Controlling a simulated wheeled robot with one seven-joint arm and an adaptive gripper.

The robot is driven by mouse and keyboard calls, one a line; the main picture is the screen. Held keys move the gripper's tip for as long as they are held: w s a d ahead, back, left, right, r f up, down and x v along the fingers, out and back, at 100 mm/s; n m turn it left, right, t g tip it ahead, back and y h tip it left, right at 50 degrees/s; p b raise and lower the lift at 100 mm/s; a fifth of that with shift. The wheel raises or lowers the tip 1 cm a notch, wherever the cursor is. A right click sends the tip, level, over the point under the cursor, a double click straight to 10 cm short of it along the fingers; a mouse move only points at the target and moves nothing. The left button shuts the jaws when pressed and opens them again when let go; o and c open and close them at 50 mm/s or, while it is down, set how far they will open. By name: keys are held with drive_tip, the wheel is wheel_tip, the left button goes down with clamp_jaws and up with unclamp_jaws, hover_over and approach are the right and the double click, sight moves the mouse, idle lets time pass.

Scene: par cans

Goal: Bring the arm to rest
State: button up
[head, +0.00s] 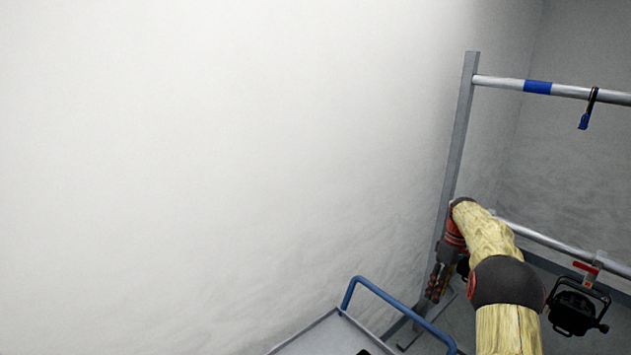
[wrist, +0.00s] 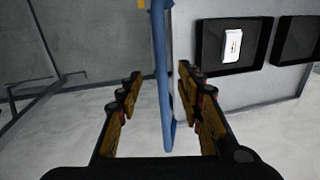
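My gripper (head: 438,284) hangs at the end of my yellow-sleeved arm in the head view, low beside the grey rack upright (head: 459,140). In the wrist view my gripper (wrist: 159,78) is open, its two fingers well apart. No held object shows between them. The blue handle rail (wrist: 162,80) appears in the gap between the fingers in that view. In the head view the same kind of blue rail (head: 395,300) stands to the left of the gripper, and I see no contact.
A black par can (head: 576,308) with a red clamp (head: 586,267) hangs from the lower bar (head: 560,245). The upper bar (head: 500,82) carries a blue band (head: 538,87) and a hanging strap (head: 584,121). A grey cart top (head: 325,338) lies below. A pale wall fills the left.

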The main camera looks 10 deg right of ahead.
drive_tip(key=s+f+m, duration=0.1)
drive_tip(key=s+a+f+m, duration=0.1)
drive_tip(key=s+f+m, duration=0.2)
drive_tip(key=m, duration=0.1)
drive_tip(key=shift+s+a+f, duration=0.15)
drive_tip(key=shift+a, duration=0.15)
drive_tip(key=s+a+r+t+b, duration=0.2)
drive_tip(key=s+a+r, duration=0.2)
drive_tip(key=s+a, duration=0.4)
drive_tip(key=s+a+r+m+t+h+b, duration=0.1)
drive_tip(key=s+a+r+t+b, duration=0.1)
drive_tip(key=s+a+r, duration=0.3)
drive_tip(key=s+a+r+t+b, duration=0.2)
drive_tip(key=s+a+r+b, duration=0.2)
drive_tip(key=s+a, duration=0.9)
drive_tip(key=s+r, duration=0.1)
drive_tip(key=s, duration=0.8)
drive_tip(key=shift+s+a+t+h, duration=0.2)
drive_tip(key=shift+s+t+h, duration=0.1)
drive_tip(key=shift+t+h, duration=0.1)
